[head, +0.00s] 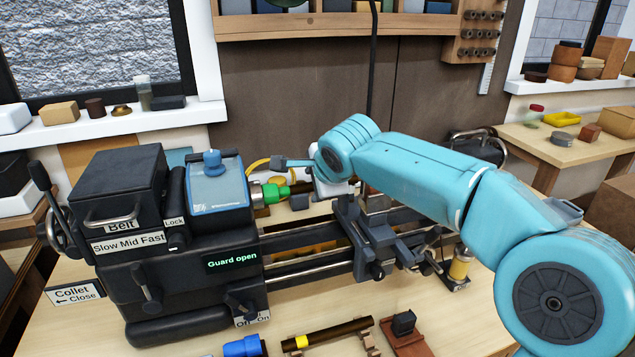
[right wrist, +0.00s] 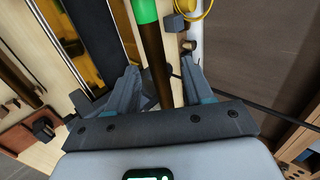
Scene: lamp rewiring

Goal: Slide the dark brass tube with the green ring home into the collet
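The dark brass tube (right wrist: 157,62) carries a bright green ring (head: 276,192), which also shows at the top of the right wrist view (right wrist: 144,10). In the head view the green ring is close to the collet (head: 257,196) at the right side of the black headstock. How deep the tube sits is not visible. My right gripper (right wrist: 160,72) has its two fingers on either side of the tube, with a visible gap on the right side. My left gripper is not in view.
The lathe's carriage (head: 365,235) stands right of the headstock, below my right arm. A yellow cable (head: 258,165) loops behind the collet. A second dark tube with a yellow ring (head: 330,337) lies on a rack in front. The headstock display (head: 232,260) reads "Guard open".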

